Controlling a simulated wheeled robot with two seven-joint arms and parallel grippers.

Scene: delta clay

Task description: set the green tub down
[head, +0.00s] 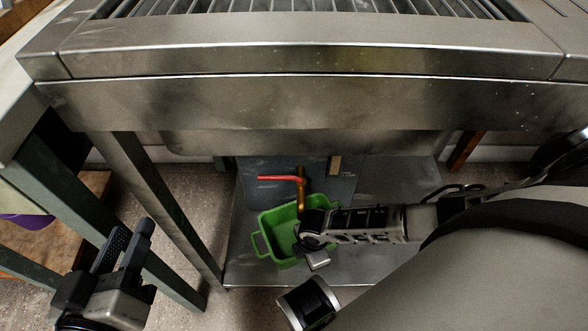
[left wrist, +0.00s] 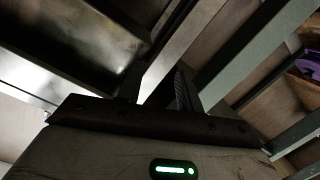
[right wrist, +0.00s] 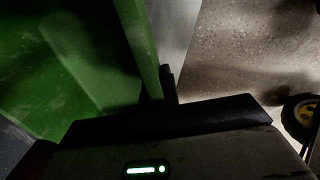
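The green tub (head: 270,222) is under the steel sink unit, over the lower metal shelf (head: 240,267). It looks roughly upright; I cannot tell whether its base touches the shelf. My right gripper (head: 310,243) is at the tub's near right side and hides part of it. In the right wrist view the tub's wall (right wrist: 135,35) runs between the fingers (right wrist: 160,88), which look shut on it; one finger is mostly hidden. My left gripper (head: 127,246) is open and empty, left of the table leg and away from the tub. Its fingers also show in the left wrist view (left wrist: 160,90).
A brass pipe with a red lever (head: 280,178) hangs close above the tub. The sink unit's steel front (head: 300,105) overhangs the shelf. A steel leg (head: 165,205) stands between my left gripper and the tub. A purple thing (head: 28,226) lies on a wooden board at far left.

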